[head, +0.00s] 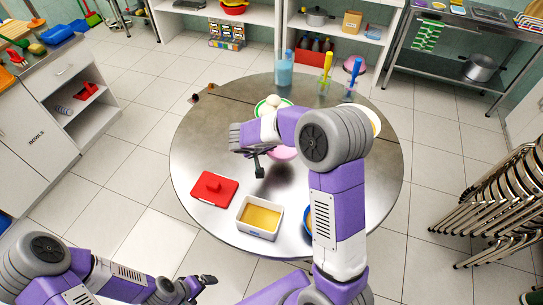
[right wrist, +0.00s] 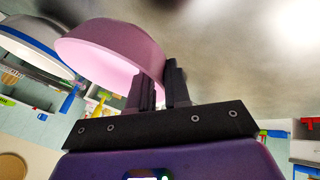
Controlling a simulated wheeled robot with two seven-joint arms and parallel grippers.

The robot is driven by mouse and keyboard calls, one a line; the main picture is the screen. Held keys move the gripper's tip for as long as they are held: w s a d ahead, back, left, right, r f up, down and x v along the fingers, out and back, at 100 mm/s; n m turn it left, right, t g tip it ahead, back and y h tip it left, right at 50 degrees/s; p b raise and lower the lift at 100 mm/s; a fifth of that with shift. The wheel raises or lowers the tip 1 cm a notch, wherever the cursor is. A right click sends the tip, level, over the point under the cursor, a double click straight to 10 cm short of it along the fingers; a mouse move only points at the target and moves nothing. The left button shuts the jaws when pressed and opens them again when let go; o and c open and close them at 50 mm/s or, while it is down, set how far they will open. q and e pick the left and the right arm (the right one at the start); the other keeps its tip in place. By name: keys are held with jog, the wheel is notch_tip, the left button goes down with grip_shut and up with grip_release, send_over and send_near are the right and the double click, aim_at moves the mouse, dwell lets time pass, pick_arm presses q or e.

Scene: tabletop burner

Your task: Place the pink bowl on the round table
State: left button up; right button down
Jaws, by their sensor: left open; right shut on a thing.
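The pink bowl (head: 284,154) is over the middle of the round table (head: 196,148), partly hidden by my right arm in the head view. My right gripper (right wrist: 160,84) is shut on the rim of the pink bowl (right wrist: 112,52) in the right wrist view. In the head view its dark fingers (head: 262,166) show just left of the bowl. I cannot tell whether the bowl touches the tabletop. My left gripper (head: 203,281) is open and empty at the lower left, off the table's front-left edge.
A red-lidded box (head: 214,188), a white container with yellow contents (head: 260,217) and a partly hidden blue-rimmed bowl (head: 308,220) stand at the table's front. A green-rimmed plate (head: 262,108) and blue cup (head: 284,72) are at the back. Stacked chairs (head: 500,205) stand right.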

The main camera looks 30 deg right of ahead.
jog(key=shift+f+b, duration=0.6)
jog(key=shift+f, duration=2.25)
jog(key=shift+f, duration=0.1)
jog(key=c, duration=1.5)
grip_release()
jog(key=shift+f+b, duration=0.1)
jog(key=shift+b, duration=0.2)
jog(key=o, duration=0.4)
jog(key=shift+a+r+p, duration=0.15)
jog(key=shift+r+p, duration=0.25)
jog(key=shift+r, duration=0.05)
jog(key=p+v, duration=0.2)
jog(key=v, duration=0.9)
jog(key=shift+s+a+r, duration=0.15)
jog(key=shift+s+a, duration=0.05)
